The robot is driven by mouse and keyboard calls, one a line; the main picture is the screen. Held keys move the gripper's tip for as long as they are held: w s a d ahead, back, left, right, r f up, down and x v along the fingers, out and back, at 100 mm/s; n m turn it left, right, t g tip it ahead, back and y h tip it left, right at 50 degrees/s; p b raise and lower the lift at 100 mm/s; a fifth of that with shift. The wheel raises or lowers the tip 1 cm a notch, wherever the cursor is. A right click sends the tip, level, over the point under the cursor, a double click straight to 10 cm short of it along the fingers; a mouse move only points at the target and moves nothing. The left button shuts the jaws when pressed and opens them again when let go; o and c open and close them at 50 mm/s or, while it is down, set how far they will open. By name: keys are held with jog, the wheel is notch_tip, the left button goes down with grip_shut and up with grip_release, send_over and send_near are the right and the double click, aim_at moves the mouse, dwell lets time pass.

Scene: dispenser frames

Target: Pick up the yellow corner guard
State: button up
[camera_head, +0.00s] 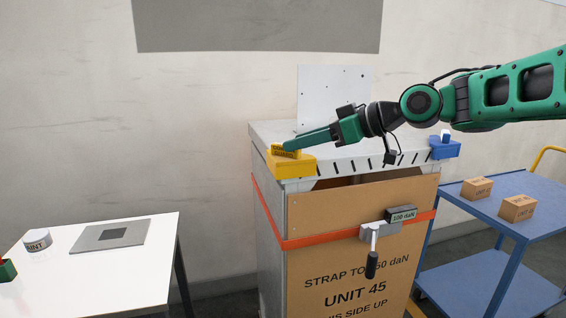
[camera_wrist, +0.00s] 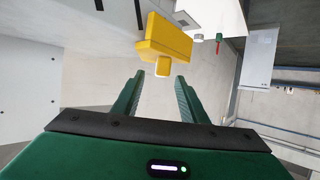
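The yellow corner guard (camera_head: 293,168) sits on the near left top corner of the grey metal unit (camera_head: 272,132) in the head view. My gripper (camera_head: 287,148) reaches in from the right, its fingers at the guard's top. In the wrist view the guard (camera_wrist: 165,38) lies just ahead of the fingertips, and its small raised tab (camera_wrist: 162,67) lines up with the gap between them. My gripper (camera_wrist: 160,78) is open, with a finger on each side of the gap. I cannot tell whether a finger touches the guard.
A blue corner guard (camera_head: 444,151) sits at the unit's right corner. An orange strap (camera_head: 310,240) with a ratchet (camera_head: 379,231) crosses the front cardboard. A white table (camera_head: 110,277) stands left. A blue cart (camera_head: 500,215) carrying two boxes stands right.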

aim_at(290, 157)
jog(key=shift+x, duration=2.35)
jog(key=shift+s+f, duration=0.15)
grip_shut()
